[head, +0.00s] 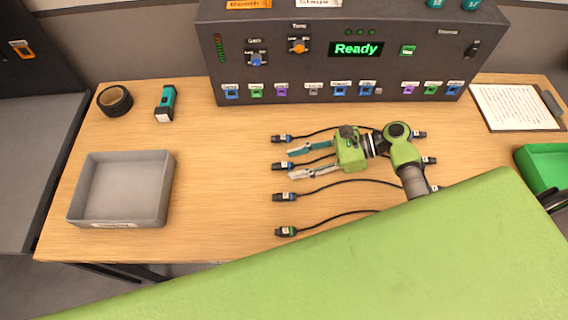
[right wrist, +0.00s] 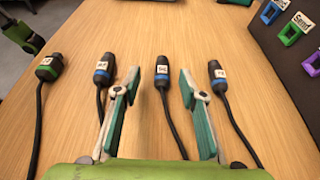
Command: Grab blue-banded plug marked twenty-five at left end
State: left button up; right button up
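Several black cable plugs lie in a column on the table. Three have blue bands: the far plug (head: 283,139), the second plug (head: 280,166) and the third plug (head: 285,196); the nearest plug (head: 287,231) has a green band. Their labels are too small to read surely, so I cannot tell which is marked twenty-five. My right gripper (head: 290,163) is open and empty, its fingers pointing left over the second plug. In the right wrist view that plug (right wrist: 162,72) shows between the open fingertips (right wrist: 158,82), not gripped. My left gripper does not show clearly.
A grey tray (head: 165,205) stands at left, with black tape (head: 115,100) and a teal torch (head: 166,100) behind it. A dark console (head: 300,85) stands along the back. A clipboard (head: 515,107) and green bin (head: 540,160) are at right. Table between tray and plugs is clear.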

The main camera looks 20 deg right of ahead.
aim_at(288, 163)
jog(key=x, duration=0.3)
jog(key=shift+w+a+f, duration=0.15)
jog(key=shift+w+a, duration=0.05)
jog(key=shift+w, duration=0.05)
grip_shut()
jog(key=shift+d, duration=0.1)
